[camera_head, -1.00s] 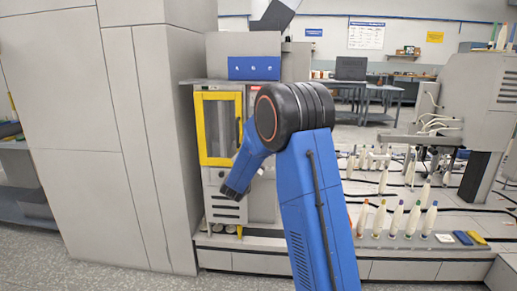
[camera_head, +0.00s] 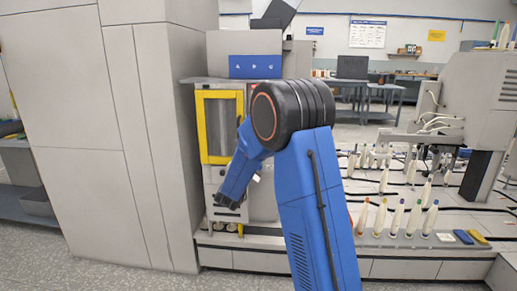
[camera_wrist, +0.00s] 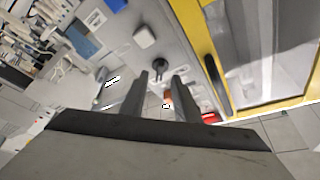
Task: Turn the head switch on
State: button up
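My gripper (camera_wrist: 161,82) is open in the wrist view, with two dark fingers apart and nothing held between them. A small dark knob (camera_wrist: 160,68) on a grey panel shows just past the fingertips; it may be the head switch, but I cannot tell its setting. A white rounded block (camera_wrist: 143,37) sits above it. A small red part (camera_wrist: 210,117) lies right of the fingers. In the head view my gripper is low in front of the grey cabinet (camera_head: 213,176), small and dark, and my arm hides part of the cabinet front.
A yellow-framed door (camera_head: 202,128) with a dark handle (camera_wrist: 216,82) is close on the right in the wrist view. A tall grey cabinet (camera_head: 75,130) stands left. Several pale bobbins (camera_head: 397,217) stand on the bench at right.

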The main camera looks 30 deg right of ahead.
jog(key=v, duration=1.2)
jog(key=shift+s+a, duration=0.25)
jog(key=shift+f, duration=0.1)
